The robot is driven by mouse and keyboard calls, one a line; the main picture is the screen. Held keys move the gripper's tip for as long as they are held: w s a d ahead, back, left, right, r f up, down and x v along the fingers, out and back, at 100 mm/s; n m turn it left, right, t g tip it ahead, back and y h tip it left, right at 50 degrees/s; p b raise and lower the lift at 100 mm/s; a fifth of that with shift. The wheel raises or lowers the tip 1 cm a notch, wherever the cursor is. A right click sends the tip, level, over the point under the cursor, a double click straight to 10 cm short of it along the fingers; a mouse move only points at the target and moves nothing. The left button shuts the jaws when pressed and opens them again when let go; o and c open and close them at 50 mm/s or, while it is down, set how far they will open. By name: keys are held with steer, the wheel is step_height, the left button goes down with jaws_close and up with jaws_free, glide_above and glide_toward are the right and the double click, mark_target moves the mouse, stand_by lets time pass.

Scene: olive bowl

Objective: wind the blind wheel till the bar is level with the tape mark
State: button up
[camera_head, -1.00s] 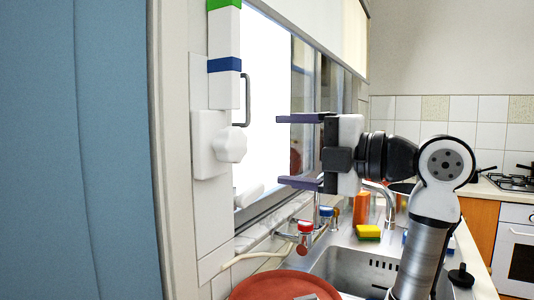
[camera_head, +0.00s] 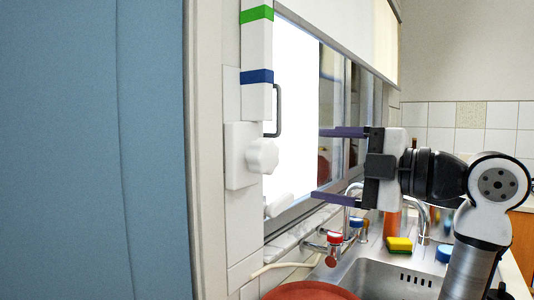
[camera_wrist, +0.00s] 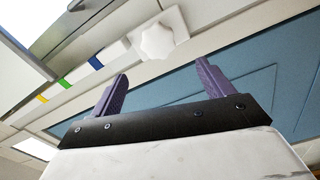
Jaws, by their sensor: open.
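The blind wheel (camera_head: 262,156) is a white lobed knob on a white wall plate beside the window; it also shows in the wrist view (camera_wrist: 158,41). Above it, a white strip carries a blue tape mark (camera_head: 257,76) and a green one (camera_head: 257,15). The wrist view also shows a yellow mark (camera_wrist: 42,98). The pale blind (camera_head: 350,25) hangs over the window's top, its lower bar (camera_head: 360,61) running along its bottom edge. My gripper (camera_head: 318,164) is open and empty, to the right of the wheel and apart from it; its fingers also show in the wrist view (camera_wrist: 162,72).
Below are the sink (camera_head: 385,277), a faucet, a yellow sponge (camera_head: 399,244), red- and blue-topped items and a red round dish (camera_head: 310,291). A blue panel (camera_head: 90,150) fills the left.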

mark_target(271, 159)
steer(key=w+a+m+p, duration=0.2)
steer(key=a+m+p, duration=0.1)
steer(key=m, duration=0.3)
steer(key=w+a+m+p, duration=0.3)
steer(key=a+m, duration=0.1)
steer(key=m, duration=0.3)
steer(key=w+a+m+p, duration=0.3)
steer(key=a+m, duration=0.1)
steer(key=m, duration=0.3)
steer(key=shift+w+f, duration=0.1)
steer(key=shift+w, duration=0.15)
steer(key=shift+d, duration=0.1)
steer(key=c, duration=1)
